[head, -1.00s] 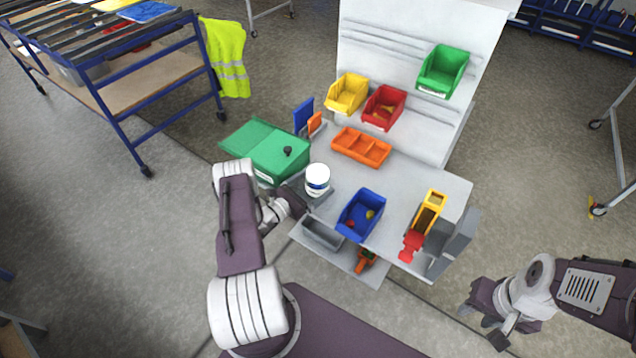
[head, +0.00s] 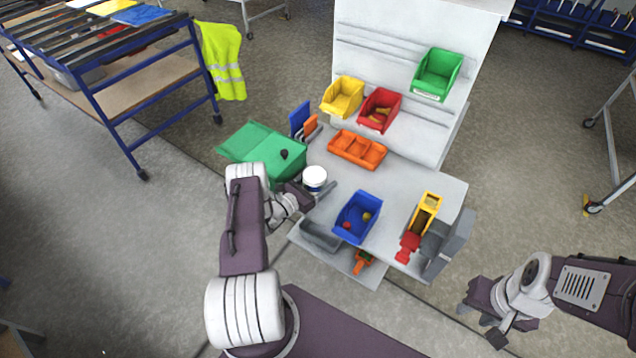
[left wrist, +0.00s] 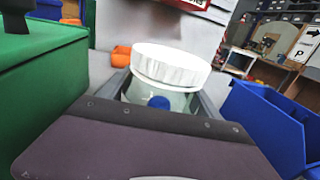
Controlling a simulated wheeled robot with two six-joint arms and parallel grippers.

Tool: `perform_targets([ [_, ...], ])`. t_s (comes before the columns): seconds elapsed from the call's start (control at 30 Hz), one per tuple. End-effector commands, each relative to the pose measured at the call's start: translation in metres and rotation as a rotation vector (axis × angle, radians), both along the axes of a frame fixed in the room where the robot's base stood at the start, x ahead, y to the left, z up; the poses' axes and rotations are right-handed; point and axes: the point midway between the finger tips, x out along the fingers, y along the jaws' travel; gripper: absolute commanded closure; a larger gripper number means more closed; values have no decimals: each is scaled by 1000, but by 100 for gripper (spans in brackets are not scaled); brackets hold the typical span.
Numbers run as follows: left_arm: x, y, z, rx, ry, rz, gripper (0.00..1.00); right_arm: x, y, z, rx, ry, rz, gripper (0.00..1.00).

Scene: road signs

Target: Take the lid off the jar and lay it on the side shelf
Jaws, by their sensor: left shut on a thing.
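The jar (head: 315,188) stands upright on the light work table with its white lid (head: 314,174) on top. In the left wrist view, the ribbed lid (left wrist: 171,66) sits above the pale jar body (left wrist: 150,98), which has a blue mark. My left gripper (head: 315,194) is shut around the jar body below the lid, one grey finger on each side. A low shelf (head: 351,266) juts out at the table's front edge; I cannot tell whether it is the side shelf. My right gripper (head: 480,325) is open and empty, off the table at lower right.
A green box (head: 262,150) stands left of the jar, close to my left gripper. A blue bin (head: 357,217) with small balls is to its right, and an orange divided tray (head: 357,149) is behind. A grey tray (head: 320,237) rests at the front edge. A yellow-and-red holder (head: 424,218) stands further right.

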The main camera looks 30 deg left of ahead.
Motion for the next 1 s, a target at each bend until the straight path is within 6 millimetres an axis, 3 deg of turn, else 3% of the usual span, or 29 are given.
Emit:
perform_targets([
  [0.4,0,0,42,0,-2,0,69,0,0,1,0,0,0,64],
  [0.67,-15,-29,60,-1,-1,-2,69,0,0,5,0,0,0,64],
  [1.0,-47,-87,98,0,0,-3,69,0,0,5,0,0,0,64],
])
